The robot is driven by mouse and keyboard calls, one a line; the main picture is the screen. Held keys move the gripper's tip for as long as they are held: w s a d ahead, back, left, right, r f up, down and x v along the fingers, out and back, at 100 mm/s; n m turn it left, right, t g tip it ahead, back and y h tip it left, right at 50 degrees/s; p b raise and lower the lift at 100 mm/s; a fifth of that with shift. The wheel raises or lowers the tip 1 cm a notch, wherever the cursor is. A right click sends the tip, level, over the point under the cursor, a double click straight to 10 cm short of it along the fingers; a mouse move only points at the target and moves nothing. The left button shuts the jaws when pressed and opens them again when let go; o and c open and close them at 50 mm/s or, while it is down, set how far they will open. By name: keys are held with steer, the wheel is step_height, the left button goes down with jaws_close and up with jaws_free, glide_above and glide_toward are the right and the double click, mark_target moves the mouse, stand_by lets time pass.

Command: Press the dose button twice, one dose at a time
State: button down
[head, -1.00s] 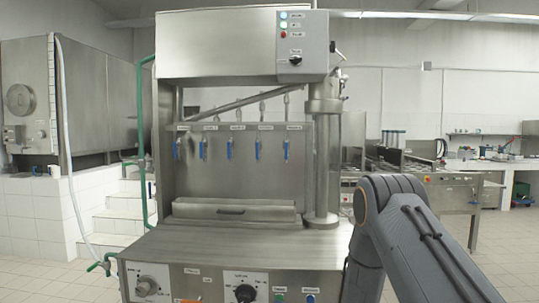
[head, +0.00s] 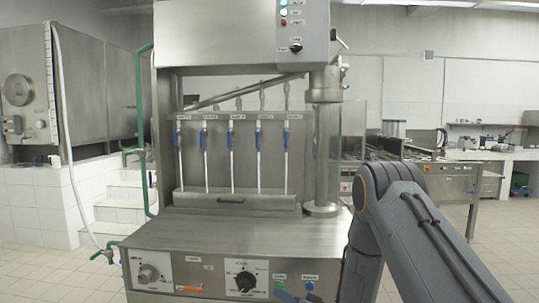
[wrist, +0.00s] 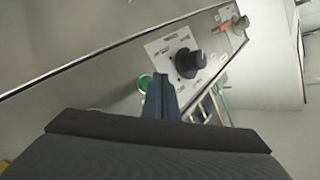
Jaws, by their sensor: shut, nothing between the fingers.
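A green button (head: 280,288) and a blue button (head: 309,286) sit at the right of the machine's front panel (head: 215,277); their labels are too small to read. My gripper (wrist: 160,92) is shut and empty in the wrist view. Its fingertips overlap the right side of the green button (wrist: 144,82) and partly hide it; I cannot tell whether they touch it. White streams (head: 232,165) run from the row of blue-handled nozzles (head: 230,140) down to the trough (head: 240,202).
A large black knob (head: 245,281) and a smaller metal knob (head: 147,273) are on the front panel. A control box (head: 303,35) with small lights hangs at the upper right. The steel top (head: 220,235) is clear.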

steer(key=s+p, duration=0.2)
steer(key=s, duration=0.4)
steer(key=shift+p, duration=0.3)
steer(key=shift+a, duration=0.1)
steer(key=s+d+r+g+h, duration=0.25)
steer(key=d+r+h, duration=0.2)
steer(key=d, duration=0.25)
steer(key=s+d+r+g+h, duration=0.25)
steer(key=s+d+h, duration=0.2)
steer(key=d, duration=0.35)
steer(key=s+d+r+g+h, duration=0.1)
steer(key=s+d+r+g, duration=0.1)
steer(key=s, duration=0.9)
steer(key=s+d+r+m+g+h, duration=0.1)
steer(key=s+r+g, duration=0.2)
steer(key=s, duration=0.8)
steer(key=shift+s+d+r+g, duration=0.35)
steer(key=shift+d+r+g, duration=0.05)
steer(key=shift+r, duration=0.4)
